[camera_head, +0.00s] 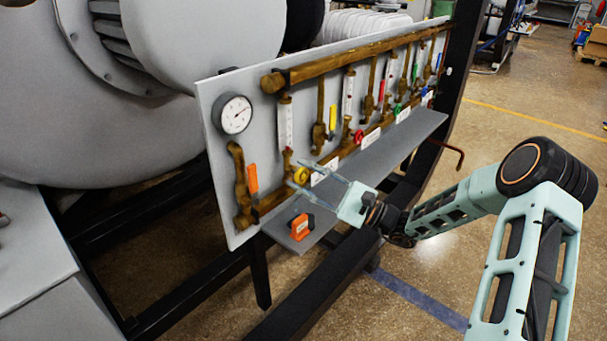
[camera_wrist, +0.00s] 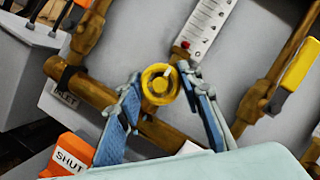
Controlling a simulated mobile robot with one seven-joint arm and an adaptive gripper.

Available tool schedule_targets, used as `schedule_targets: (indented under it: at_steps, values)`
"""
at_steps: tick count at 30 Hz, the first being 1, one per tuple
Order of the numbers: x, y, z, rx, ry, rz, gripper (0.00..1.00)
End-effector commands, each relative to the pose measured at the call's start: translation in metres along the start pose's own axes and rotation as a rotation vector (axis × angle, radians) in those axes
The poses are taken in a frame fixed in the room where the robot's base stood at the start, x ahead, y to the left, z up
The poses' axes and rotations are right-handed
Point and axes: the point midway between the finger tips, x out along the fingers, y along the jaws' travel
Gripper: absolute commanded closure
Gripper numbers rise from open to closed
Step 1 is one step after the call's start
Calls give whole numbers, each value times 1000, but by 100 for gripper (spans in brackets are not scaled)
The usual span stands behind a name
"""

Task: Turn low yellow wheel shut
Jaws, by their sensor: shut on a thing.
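The low yellow wheel (camera_head: 300,176) sits on the lower brown pipe of the grey panel, below the leftmost white scale tube. In the wrist view the wheel (camera_wrist: 159,86) faces me as a yellow ring with a pale mark near its upper right. My gripper (camera_head: 297,172) reaches the wheel from the right. In the wrist view its two blue-padded fingers (camera_wrist: 160,77) stand on the left and right of the wheel and are shut on it. The exact contact at the rim is hard to see.
An orange block (camera_head: 301,228) rests on the grey shelf (camera_head: 375,160); in the wrist view an orange block (camera_wrist: 68,154) reads "SHUT". A gauge (camera_head: 235,114), orange lever (camera_head: 252,178), yellow lever (camera_head: 333,117) and red wheel (camera_head: 358,136) are nearby. Open floor lies right.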

Motion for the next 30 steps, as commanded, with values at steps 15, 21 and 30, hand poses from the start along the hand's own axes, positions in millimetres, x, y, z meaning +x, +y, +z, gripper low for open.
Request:
schedule_targets:
  at_steps: [15,21,30]
  values:
    - [0,0,0,12,1,-6,62]
    - [0,0,0,11,0,-5,48]
    - [-6,0,-1,11,2,-6,48]
